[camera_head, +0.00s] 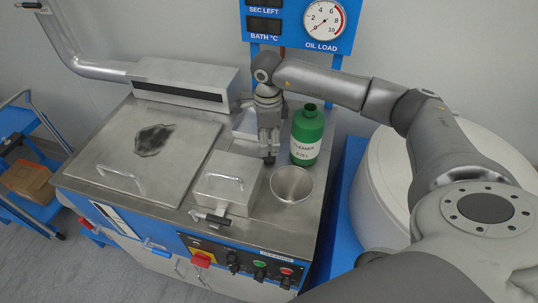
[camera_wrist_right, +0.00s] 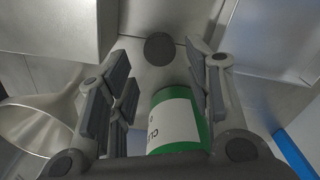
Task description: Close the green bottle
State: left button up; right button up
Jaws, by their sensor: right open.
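The green bottle (camera_head: 307,135) stands upright on the steel worktop, with a white "CLEANER" label and an open neck without a cap on it. It also shows in the right wrist view (camera_wrist_right: 178,118), low between the finger outlines. My right gripper (camera_head: 268,145) points down just left of the bottle; its open fingers show in the wrist view (camera_wrist_right: 160,85). A dark round disc (camera_wrist_right: 159,48) lies beyond the fingertips, possibly the bottle's cap. In the head view a dark piece (camera_head: 269,160) shows below the gripper; I cannot tell whether it is the disc or a fingertip. My left gripper is not in view.
A steel funnel or cup (camera_head: 291,184) stands in front of the bottle. A lidded steel box (camera_head: 228,184) is left of it, close to the gripper. A large steel lid (camera_head: 150,150) covers the left side. A white drum (camera_head: 400,190) stands right of the worktop.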

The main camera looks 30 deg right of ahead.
aim_at(269, 156)
jog(key=shift+f, duration=0.25)
jog(key=shift+f, duration=0.1)
notch_tip(269, 156, down, 4)
jog(key=p, duration=0.3)
jog(key=shift+s+d+f, duration=0.1)
jog(key=shift+s+f, duration=0.05)
jog(key=shift+f, duration=0.35)
jog(key=c, duration=0.5)
